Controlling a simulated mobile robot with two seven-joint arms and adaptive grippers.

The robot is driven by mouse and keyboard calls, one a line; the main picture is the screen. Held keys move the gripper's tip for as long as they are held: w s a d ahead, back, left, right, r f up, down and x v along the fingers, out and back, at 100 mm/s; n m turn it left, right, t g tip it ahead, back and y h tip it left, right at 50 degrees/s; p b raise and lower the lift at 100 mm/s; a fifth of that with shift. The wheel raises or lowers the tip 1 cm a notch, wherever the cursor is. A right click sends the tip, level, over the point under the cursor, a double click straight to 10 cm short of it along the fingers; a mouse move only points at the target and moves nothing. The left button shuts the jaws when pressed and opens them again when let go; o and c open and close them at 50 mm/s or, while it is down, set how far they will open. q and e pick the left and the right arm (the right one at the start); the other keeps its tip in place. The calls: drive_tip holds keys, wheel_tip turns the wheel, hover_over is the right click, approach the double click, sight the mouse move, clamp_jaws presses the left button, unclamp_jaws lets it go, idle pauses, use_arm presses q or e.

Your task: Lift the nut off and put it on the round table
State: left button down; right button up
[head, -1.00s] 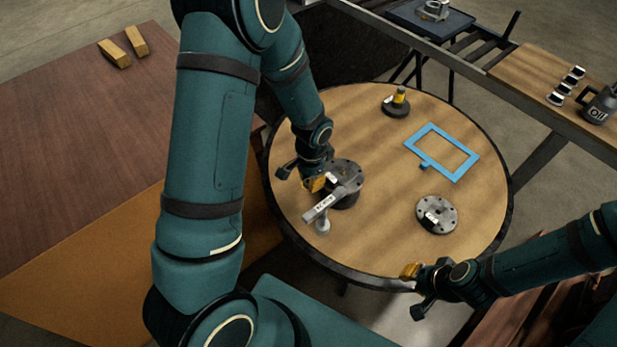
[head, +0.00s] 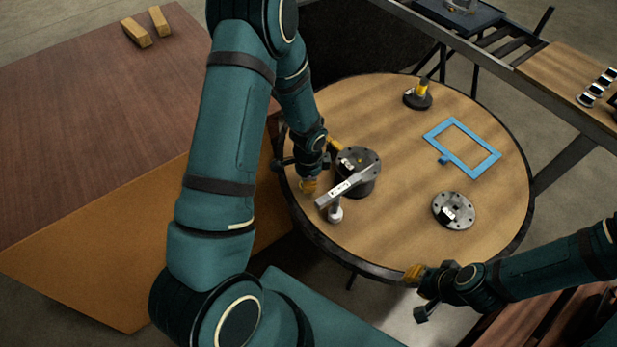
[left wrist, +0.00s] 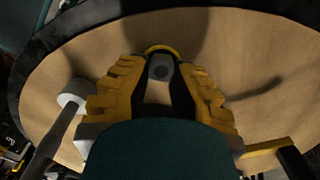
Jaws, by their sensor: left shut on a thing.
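My left gripper (head: 308,185) is just left of the dark flanged housing (head: 368,160) on the round table (head: 400,225). In the left wrist view the yellow fingers of my left gripper (left wrist: 160,85) are closed around a small grey piece with a dark round centre, apparently the nut (left wrist: 160,68). The nut cannot be made out in the head view. A grey bar tool with a white label (head: 345,187) lies slanted against the housing's front, its round socket end (head: 335,213) below. My right gripper (head: 415,275) is at the table's front edge; its finger opening is unclear.
A flat grey flange (head: 453,210) lies at the table's right. A blue rectangular frame (head: 488,167) and a yellow-topped dark stand (head: 417,95) are farther back. A yellow piece (head: 335,145) shows behind my left gripper. The table's middle is clear.

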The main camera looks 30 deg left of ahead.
use_arm(q)
wheel_tip(320, 180, down, 2)
drive_tip(key=shift+f+b, duration=0.1)
drive_tip(key=shift+b, duration=0.3)
drive_tip(key=c, duration=0.9)
unclamp_jaws()
drive_tip(key=shift+r, duration=0.2)
wheel_tip(320, 180, up, 12)
